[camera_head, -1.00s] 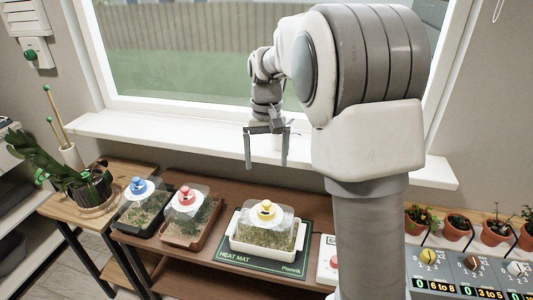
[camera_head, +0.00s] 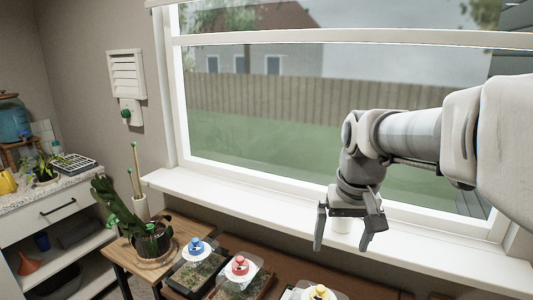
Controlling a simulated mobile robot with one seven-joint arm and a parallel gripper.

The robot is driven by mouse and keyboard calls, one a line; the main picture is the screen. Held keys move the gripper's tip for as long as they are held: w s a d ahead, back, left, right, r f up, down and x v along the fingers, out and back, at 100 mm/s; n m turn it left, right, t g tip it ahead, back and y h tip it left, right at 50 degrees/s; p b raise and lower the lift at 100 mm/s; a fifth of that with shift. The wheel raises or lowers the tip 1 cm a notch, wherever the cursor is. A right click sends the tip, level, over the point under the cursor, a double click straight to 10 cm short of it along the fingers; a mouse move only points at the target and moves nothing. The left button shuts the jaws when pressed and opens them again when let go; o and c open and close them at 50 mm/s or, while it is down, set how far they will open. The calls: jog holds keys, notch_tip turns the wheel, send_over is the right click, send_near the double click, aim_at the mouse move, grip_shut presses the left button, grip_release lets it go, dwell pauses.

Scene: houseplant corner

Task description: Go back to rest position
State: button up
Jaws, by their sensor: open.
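My gripper (camera_head: 345,232) hangs from my arm on the right, in front of the window sill. Its two fingers point down, spread apart, with nothing held between them. It is above and to the right of the propagator trays. A tray with a blue knob (camera_head: 196,245), one with a red knob (camera_head: 239,266) and one with a yellow knob (camera_head: 319,292) stand in a row on the brown bench (camera_head: 283,270). The yellow-knobbed one is mostly cut off by the bottom edge.
A potted plant (camera_head: 150,240) stands on a wooden stand at left. A counter with drawer (camera_head: 50,208) is farther left. The window (camera_head: 300,110) is behind my arm.

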jog(key=s+r+t+p, duration=0.2)
jog(key=s+t+p, duration=0.1)
jog(key=s, duration=1.2)
jog(key=shift+s+a+n, duration=0.25)
jog(key=shift+a+n, duration=0.05)
jog(key=shift+d, duration=0.1)
